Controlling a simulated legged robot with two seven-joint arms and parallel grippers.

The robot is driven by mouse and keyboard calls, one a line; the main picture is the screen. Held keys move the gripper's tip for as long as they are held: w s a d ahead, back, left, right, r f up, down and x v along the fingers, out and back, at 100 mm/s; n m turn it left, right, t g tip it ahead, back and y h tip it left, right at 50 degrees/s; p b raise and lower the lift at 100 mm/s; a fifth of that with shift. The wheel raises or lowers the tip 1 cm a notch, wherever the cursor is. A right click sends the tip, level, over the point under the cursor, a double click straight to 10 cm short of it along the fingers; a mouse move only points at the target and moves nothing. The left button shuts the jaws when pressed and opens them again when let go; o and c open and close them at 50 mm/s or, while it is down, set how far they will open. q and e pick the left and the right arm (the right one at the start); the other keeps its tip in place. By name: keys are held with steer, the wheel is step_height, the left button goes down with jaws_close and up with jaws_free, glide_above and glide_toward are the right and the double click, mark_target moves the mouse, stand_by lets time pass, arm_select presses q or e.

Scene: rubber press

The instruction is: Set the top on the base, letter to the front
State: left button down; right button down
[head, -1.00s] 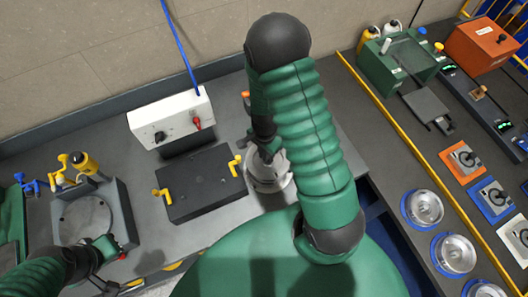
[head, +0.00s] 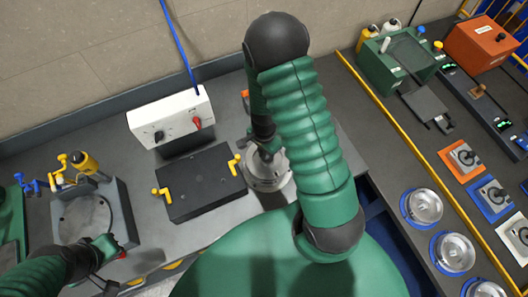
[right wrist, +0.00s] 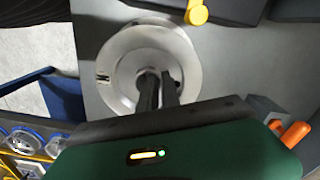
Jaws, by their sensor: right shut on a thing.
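A round silver metal piece (head: 268,178) stands on the grey bench, partly hidden behind my right arm in the head view. In the right wrist view its top (right wrist: 125,55) is a shiny disc with a raised rim and a small dark mark at the left of the rim. My right gripper (right wrist: 158,88) is shut on the middle of the top; it also shows in the head view (head: 266,154).
A black plate (head: 200,182) with yellow handles lies left of the silver piece. A white control box (head: 172,118) stands behind it. The grey fixture (head: 122,210) is at the left.

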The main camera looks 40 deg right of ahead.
steer(key=shift+f, duration=0.1)
steer(key=c, duration=1.5)
jaws_free()
step_height(320, 180, up, 7)
steer(key=p, duration=0.6)
